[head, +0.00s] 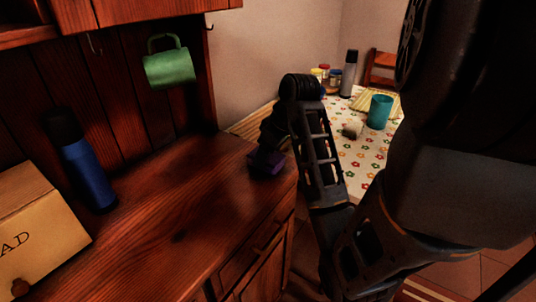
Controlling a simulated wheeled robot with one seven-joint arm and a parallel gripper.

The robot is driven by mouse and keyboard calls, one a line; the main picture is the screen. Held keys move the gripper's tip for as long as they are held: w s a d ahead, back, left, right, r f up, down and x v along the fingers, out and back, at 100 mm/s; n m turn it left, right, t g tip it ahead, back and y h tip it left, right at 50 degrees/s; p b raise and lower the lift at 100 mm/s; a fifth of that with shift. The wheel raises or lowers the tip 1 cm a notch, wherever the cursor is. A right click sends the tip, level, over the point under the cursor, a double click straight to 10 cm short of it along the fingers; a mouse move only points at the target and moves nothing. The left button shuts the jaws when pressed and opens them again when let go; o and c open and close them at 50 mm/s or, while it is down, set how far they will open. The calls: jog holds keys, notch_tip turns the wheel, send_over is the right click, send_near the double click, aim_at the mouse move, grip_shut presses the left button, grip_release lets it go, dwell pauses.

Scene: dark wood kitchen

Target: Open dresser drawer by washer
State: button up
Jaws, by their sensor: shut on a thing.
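The dark wood dresser (180,215) fills the left and centre of the head view. Its front drawer (250,262) with a wooden handle (266,238) shows below the top's right edge and looks closed. My gripper (268,152) points down over the far right corner of the dresser top. It is shut on a small dark purple object (268,163), at or just above the wood. My fingertips are dark and hard to make out. No washer can be made out.
A bread box (40,235) and a blue bottle (88,170) stand on the dresser. A green mug (169,66) hangs above. Behind my arm, a flowered table (360,150) holds a teal cup (380,111) and a grey bottle (349,75). The middle of the dresser top is clear.

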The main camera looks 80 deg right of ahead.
jog(key=shift+f, duration=0.4)
jog(key=o, duration=0.9)
jog(key=shift+r, duration=0.1)
jog(key=shift+o, duration=0.2)
jog(key=shift+r+b, duration=0.1)
jog(key=shift+b, duration=0.3)
